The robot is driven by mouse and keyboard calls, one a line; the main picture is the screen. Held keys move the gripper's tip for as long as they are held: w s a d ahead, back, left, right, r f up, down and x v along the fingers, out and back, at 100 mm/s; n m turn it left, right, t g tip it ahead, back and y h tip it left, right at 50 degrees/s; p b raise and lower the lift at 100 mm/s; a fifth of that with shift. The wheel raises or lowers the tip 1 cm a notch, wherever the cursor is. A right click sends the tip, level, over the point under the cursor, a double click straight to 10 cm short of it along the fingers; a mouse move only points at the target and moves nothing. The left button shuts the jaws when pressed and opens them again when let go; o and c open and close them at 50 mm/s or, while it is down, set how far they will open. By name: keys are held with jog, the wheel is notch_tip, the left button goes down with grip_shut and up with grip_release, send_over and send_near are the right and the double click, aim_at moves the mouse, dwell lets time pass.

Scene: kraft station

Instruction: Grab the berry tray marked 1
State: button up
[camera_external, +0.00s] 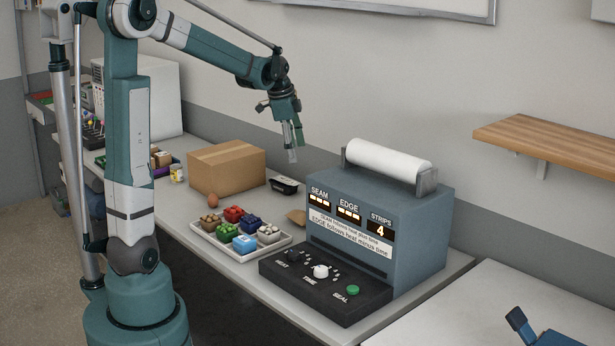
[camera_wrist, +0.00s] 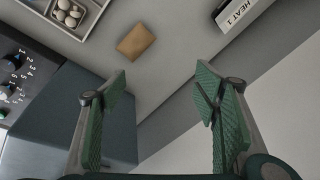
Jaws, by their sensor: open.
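A small black tray (camera_external: 284,185) lies on the bench beside the cardboard box in the external view. In the wrist view, a dark-edged tray with a white label reading "HEAT 1" (camera_wrist: 240,12) is at the top right, cut off by the frame; it looks like the same tray. I cannot make out berries in it. My gripper (camera_external: 293,146) is above the bench, over and slightly right of the black tray in the external view. In the wrist view my gripper (camera_wrist: 160,88) is open, with nothing between its fingers and the labelled tray beyond them.
A blue-grey sealing machine (camera_external: 415,245) with a white roll and control panel stands right of the tray. A white tray (camera_external: 213,243) of several coloured packs is in front. A cardboard box (camera_external: 226,170) stands left. A flat brown piece (camera_wrist: 136,40) lies between.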

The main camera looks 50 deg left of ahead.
jog(key=w+a+f+m+g+p, duration=0.1)
jog(key=w+a+f+m+p, duration=0.3)
jog(key=w+a, duration=0.65)
jog(key=m+g+h+p, duration=0.2)
jog(key=m, duration=0.1)
send_over(284, 181)
jog(key=f, duration=1.1)
jog(key=shift+s+a+f, duration=0.1)
jog(key=shift+s+a, duration=0.1)
jog(key=shift+a, duration=0.15)
jog(key=shift+a+f+m, duration=0.3)
jog(key=shift+a+f, duration=0.05)
jog(key=shift+f, duration=0.15)
jog(key=shift+d+f, duration=0.25)
jog(key=shift+f, duration=0.9)
jog(key=shift+f, duration=0.1)
jog(key=shift+d+f, duration=0.2)
jog(key=shift+f, duration=0.6)
jog(key=shift+d+f, duration=0.15)
jog(key=shift+f, duration=0.7)
jog(key=shift+d+f, duration=0.2)
jog(key=shift+f, duration=0.6)
